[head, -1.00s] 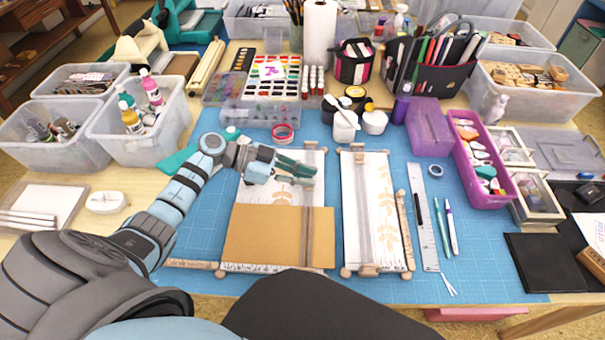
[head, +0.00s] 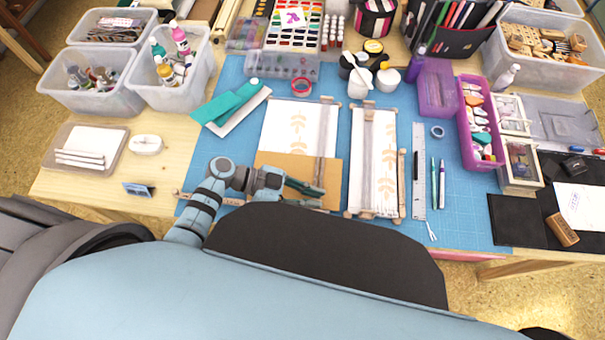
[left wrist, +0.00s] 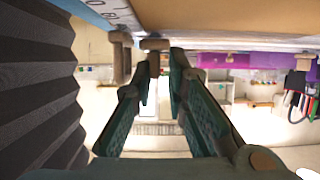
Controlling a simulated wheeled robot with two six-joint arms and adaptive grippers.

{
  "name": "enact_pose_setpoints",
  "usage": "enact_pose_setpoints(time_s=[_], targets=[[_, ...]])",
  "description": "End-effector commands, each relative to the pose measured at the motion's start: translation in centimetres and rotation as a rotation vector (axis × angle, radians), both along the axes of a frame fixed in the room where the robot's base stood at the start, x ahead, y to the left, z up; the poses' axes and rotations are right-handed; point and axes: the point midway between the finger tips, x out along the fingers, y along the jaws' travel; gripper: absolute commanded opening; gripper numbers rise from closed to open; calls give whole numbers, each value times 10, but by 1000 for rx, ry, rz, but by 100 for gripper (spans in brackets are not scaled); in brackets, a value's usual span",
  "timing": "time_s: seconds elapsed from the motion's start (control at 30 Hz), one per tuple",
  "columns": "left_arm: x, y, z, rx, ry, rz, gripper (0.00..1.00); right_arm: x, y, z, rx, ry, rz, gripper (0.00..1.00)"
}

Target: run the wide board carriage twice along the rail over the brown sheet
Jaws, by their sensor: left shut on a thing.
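The wide board (head: 292,120), with a leaf-printed pale sheet on it, lies left of a narrower board (head: 374,150). The brown sheet (head: 300,168) covers its near half. A rail (head: 327,130) runs lengthwise along the wide board's right side. My left gripper (head: 316,191) is low over the near part of the brown sheet, at the rail, shut on the board carriage. The fingers mostly hide the carriage in the head view. In the left wrist view, wooden pieces (left wrist: 155,44) show by the fingertips; I cannot tell which is the carriage. My right gripper is out of view.
A ruler (head: 418,170) and slim tools lie right of the narrow board. A purple bin (head: 478,125) stands farther right. A teal tool (head: 228,103) lies left of the wide board. My body hides part of the table's front edge.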

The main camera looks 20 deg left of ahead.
Motion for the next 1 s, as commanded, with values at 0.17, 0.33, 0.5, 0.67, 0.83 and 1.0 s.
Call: enact_pose_setpoints(time_s=[0.17, 0.33, 0.5, 0.67, 0.83, 1.0], targets=[[-3, -3, 0, -2, 2, -6, 0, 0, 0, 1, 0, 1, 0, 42], [-3, -2, -1, -3, 2, -4, 0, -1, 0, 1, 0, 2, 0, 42], [-4, -2, -1, -3, 3, -3, 28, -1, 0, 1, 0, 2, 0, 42], [-4, -1, -1, -2, 3, -3, 28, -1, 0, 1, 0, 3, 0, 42], [-4, -1, -1, -1, 4, -4, 28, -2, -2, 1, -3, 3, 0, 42], [-6, 16, 4, 2, 4, -3, 28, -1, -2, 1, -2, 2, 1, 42]])
